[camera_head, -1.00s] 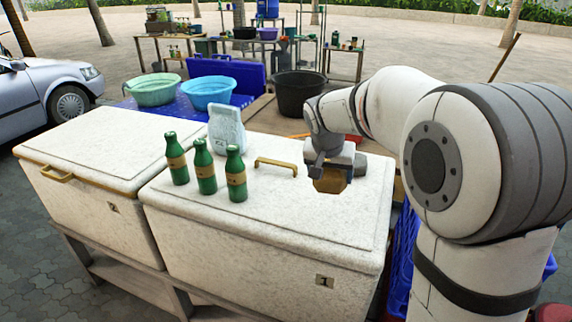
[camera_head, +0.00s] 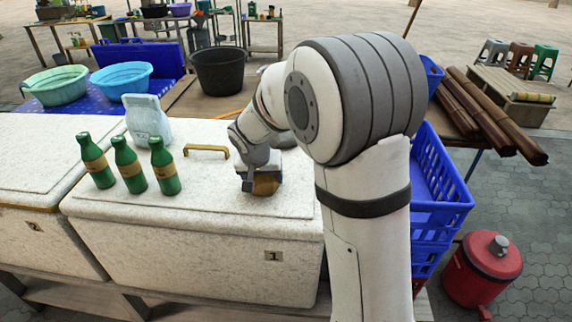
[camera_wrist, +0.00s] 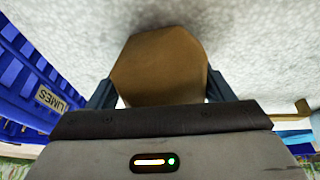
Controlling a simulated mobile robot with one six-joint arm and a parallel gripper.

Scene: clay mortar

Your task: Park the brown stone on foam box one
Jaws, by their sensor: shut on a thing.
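The brown stone (camera_wrist: 160,65) is between the two fingers of my gripper (camera_wrist: 160,92) in the wrist view, with a finger at each side of it. In the head view the stone (camera_head: 266,187) shows below my gripper (camera_head: 262,180), over the right part of the lid of foam box one (camera_head: 190,250). Box one is white, speckled, and bears a label "1" on its front. The stone is at or just above the lid; I cannot tell if it touches. My gripper is shut on the stone.
Several green bottles (camera_head: 128,165), a pale blue bag (camera_head: 147,118) and a yellow handle (camera_head: 206,150) stand on the lid left of the stone. Foam box two (camera_head: 40,245) is at the left. Blue crates (camera_head: 440,190) stand right of box one. The lid's front is clear.

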